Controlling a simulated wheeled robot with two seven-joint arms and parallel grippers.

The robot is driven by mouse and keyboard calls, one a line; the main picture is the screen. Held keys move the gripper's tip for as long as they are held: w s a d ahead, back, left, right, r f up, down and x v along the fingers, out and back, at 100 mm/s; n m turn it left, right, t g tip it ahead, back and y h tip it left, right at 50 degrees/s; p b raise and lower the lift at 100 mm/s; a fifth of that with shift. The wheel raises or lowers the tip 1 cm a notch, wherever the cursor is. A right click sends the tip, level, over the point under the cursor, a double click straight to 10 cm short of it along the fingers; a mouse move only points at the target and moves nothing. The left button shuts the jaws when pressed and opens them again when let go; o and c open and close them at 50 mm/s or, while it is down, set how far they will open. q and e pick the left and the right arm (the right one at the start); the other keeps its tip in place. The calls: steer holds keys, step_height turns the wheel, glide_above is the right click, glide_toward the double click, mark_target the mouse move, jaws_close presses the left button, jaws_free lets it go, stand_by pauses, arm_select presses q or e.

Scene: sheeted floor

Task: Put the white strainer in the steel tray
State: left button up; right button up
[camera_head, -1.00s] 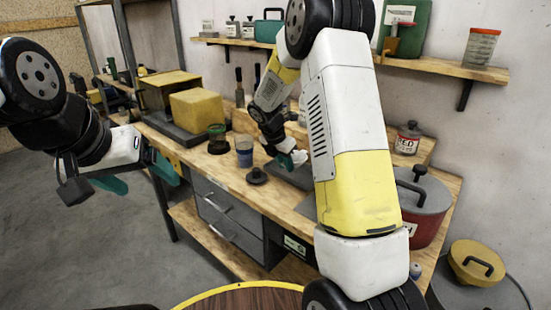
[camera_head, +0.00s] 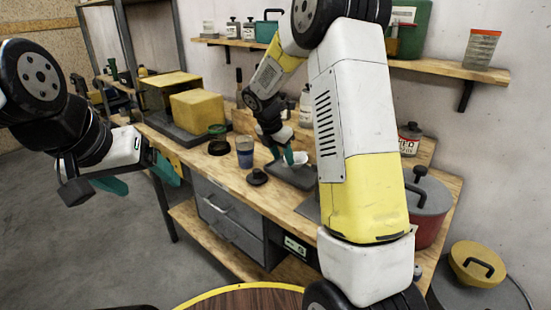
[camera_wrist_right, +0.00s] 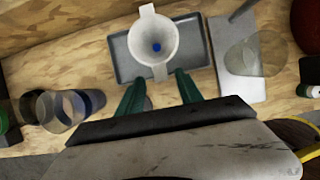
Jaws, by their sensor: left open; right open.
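The white strainer (camera_head: 300,158) is a funnel-like bowl with two side tabs. In the right wrist view the strainer (camera_wrist_right: 154,42) lies over the grey steel tray (camera_wrist_right: 197,52), with its far tab reaching past the tray's far edge. The tray (camera_head: 292,176) is partly hidden by my right arm in the head view. My right gripper (camera_wrist_right: 160,82) is open, its teal fingers apart at the strainer's near tab. My right gripper (camera_head: 285,155) is beside the strainer in the head view. My left gripper (camera_head: 140,178) is open and empty, away from the bench at the left.
A blue-banded cup (camera_head: 245,152), a green-rimmed jar (camera_head: 217,140) and a black lid (camera_head: 257,177) stand left of the tray. A clear cup (camera_wrist_right: 255,53) is on its right in the wrist view. A red pot (camera_head: 428,207) stands at the bench's right end.

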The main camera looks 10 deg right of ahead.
steer(key=s+a+r+m+y, duration=0.1)
steer(key=s+r+m+y, duration=0.1)
steer(key=s+r+m, duration=0.75)
steer(key=s+a+r+m+t+y, duration=0.1)
steer(key=s+r+m+y, duration=0.1)
steer(key=s+m, duration=0.5)
steer(key=s+a+r+m+t+y, duration=0.1)
steer(key=s+r+m, duration=0.3)
steer(key=s+m, duration=0.4)
steer(key=shift+s+r+t+y, duration=0.4)
steer(key=shift+s+t, duration=0.3)
steer(key=shift+s, duration=2.45)
steer(key=shift+a+m, duration=0.1)
steer(key=shift+m, duration=0.15)
